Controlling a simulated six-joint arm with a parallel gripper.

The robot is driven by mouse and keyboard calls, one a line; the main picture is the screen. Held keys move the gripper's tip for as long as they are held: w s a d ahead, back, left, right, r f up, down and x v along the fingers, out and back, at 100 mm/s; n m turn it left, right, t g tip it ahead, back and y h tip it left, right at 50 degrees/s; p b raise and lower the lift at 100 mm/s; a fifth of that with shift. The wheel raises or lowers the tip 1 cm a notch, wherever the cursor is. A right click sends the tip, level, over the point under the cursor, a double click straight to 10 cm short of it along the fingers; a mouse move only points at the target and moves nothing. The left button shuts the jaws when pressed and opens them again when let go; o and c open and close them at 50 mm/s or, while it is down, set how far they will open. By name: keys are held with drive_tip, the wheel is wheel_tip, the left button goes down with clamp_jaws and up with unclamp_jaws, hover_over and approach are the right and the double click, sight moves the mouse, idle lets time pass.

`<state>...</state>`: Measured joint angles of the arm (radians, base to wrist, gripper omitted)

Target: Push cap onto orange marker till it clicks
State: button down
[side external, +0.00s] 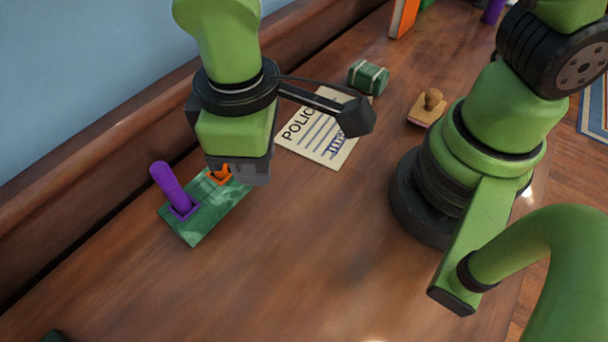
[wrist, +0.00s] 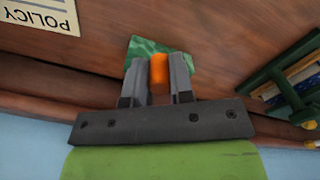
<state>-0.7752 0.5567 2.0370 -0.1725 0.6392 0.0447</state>
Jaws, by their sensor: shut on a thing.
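My gripper (side external: 238,170) points down over the far end of a green marbled board (side external: 207,221) on the wooden top. In the wrist view my gripper (wrist: 160,70) is shut on the orange marker (wrist: 159,76), its two grey fingers on either side of it. In the side view an orange square collar (side external: 217,177) shows on the board right under my gripper; most of the marker is hidden there. I cannot make out a separate cap or whether it is seated. A purple marker (side external: 168,184) stands slightly tilted in a purple collar (side external: 184,209) at the board's near end.
A policy sheet (side external: 322,135) lies right of my gripper, with a green box (side external: 368,77) and a wooden stamp (side external: 429,106) beyond. A raised wooden ledge (side external: 90,155) runs along the wall.

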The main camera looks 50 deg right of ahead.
drive_tip(key=w+r+m, duration=0.1)
drive_tip(key=w+r, duration=0.1)
drive_tip(key=w, duration=0.1)
drive_tip(key=w+r+m, duration=0.1)
drive_tip(key=w+r, duration=0.1)
drive_tip(key=w, duration=0.1)
drive_tip(key=w+r+m, duration=0.1)
drive_tip(key=w+r, duration=0.1)
drive_tip(key=shift+w+d+r+m, duration=0.15)
drive_tip(key=shift+w+m, duration=0.15)
drive_tip(key=shift+w, duration=0.1)
drive_tip(key=shift+f, duration=2.65)
drive_tip(key=shift+f, duration=1.5)
drive_tip(key=shift+c, duration=2.2)
unclamp_jaws()
drive_tip(key=shift+r, duration=3.5)
